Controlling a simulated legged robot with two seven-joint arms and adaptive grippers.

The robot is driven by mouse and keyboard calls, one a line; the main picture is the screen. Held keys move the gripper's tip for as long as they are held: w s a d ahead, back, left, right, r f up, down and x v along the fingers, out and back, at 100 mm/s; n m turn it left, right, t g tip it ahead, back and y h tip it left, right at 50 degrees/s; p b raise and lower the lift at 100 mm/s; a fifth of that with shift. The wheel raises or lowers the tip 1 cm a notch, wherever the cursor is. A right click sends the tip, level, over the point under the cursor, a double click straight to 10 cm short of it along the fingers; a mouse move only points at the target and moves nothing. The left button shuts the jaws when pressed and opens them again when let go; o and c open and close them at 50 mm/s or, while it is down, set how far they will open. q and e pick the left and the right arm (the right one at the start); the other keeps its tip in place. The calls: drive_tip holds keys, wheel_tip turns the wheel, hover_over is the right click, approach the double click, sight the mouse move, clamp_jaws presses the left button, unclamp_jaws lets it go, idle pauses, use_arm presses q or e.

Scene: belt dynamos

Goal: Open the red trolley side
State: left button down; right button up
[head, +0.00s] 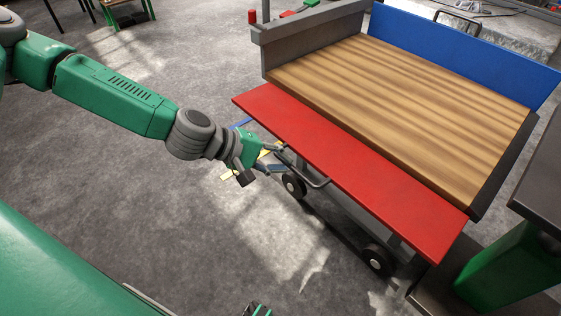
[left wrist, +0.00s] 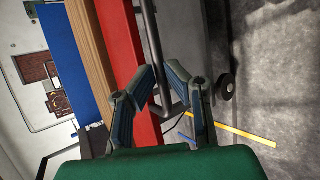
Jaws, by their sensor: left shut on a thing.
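The red trolley side (head: 350,165) is a long flat red panel. It is swung down and outward from the wooden trolley deck (head: 400,105) and looks almost level with it. A dark bar handle (head: 312,180) runs along its outer edge. My left gripper (head: 279,158) is at the far-left end of this handle and shut on it. In the left wrist view the fingers (left wrist: 164,88) close around the handle (left wrist: 152,38), beside the red side (left wrist: 122,50). The exact finger contact is partly hidden.
The trolley has a blue side (head: 465,45) at the back and a grey end wall (head: 305,35). Its wheels (head: 378,260) stand on grey floor. A dark-topped green bench (head: 535,185) stands close at the right. Open floor (head: 200,230) lies left of the trolley.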

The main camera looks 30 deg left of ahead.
use_arm(q)
drive_tip(key=shift+s+a+f, duration=0.1)
drive_tip(key=shift+s+f, duration=0.25)
drive_tip(key=shift+f, duration=0.2)
drive_tip(key=c, duration=1.7)
unclamp_jaws()
drive_tip(key=shift+o, duration=0.5)
drive_tip(key=shift+w+f, duration=0.1)
drive_tip(key=shift+w, duration=0.05)
drive_tip(key=shift+w+r, duration=0.1)
drive_tip(key=shift+r, duration=0.15)
drive_tip(key=v, duration=1.1)
drive_tip(key=shift+a+r, duration=0.2)
drive_tip(key=shift+a, duration=0.05)
